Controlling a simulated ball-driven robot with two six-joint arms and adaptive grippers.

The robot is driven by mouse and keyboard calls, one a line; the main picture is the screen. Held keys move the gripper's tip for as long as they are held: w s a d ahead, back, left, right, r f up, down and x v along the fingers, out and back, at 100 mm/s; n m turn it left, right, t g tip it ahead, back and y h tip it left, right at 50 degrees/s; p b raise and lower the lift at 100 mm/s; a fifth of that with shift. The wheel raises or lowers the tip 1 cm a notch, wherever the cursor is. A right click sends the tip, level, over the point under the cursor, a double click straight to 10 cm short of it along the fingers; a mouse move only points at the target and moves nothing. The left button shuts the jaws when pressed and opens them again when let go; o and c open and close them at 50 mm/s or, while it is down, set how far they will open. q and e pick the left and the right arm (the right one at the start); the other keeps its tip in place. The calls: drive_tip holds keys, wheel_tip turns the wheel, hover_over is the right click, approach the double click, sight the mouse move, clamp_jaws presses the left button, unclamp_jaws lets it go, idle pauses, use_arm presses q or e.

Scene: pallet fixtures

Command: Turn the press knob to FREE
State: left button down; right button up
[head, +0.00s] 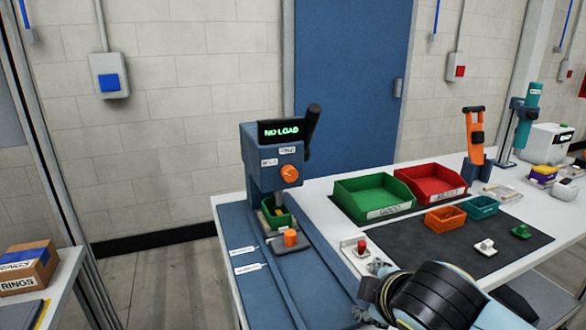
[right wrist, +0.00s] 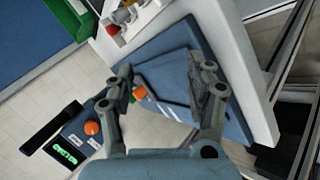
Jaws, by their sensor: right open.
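The press (head: 262,150) is a blue-grey machine on the bench, with a lit display (head: 281,130) reading NO LOAD. Its orange round knob (head: 289,173) is on the front face, with two small white labels above and to its left. The label text and pointer direction are too small to read surely. In the right wrist view the knob (right wrist: 91,128) shows at lower left, outside the fingers. My right gripper (right wrist: 165,80) is open and empty, apart from the knob. In the head view its arm comes in at lower right. My left gripper is not in view.
A small green tray (head: 276,214) and an orange cylinder (head: 290,238) are under the press. A dark lever (head: 311,130) rises on its right. A red-button fixture (head: 361,248) stands on the bench, with green (head: 375,197) and red (head: 430,183) bins behind.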

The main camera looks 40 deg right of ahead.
drive_tip(key=w+d+r+n+t+h, duration=0.25)
drive_tip(key=w+r+n+t, duration=0.25)
drive_tip(key=w+r+n, duration=0.4)
drive_tip(key=n+t+y+p, duration=0.1)
drive_tip(key=n+t+y, duration=0.35)
drive_tip(key=n, duration=0.95)
approach(292, 174)
drive_tip(key=shift+h, duration=0.5)
drive_tip(key=x, duration=0.9)
drive_tip(key=shift+w+a+f, duration=0.15)
drive_tip(key=shift+a, duration=0.1)
clamp_jaws()
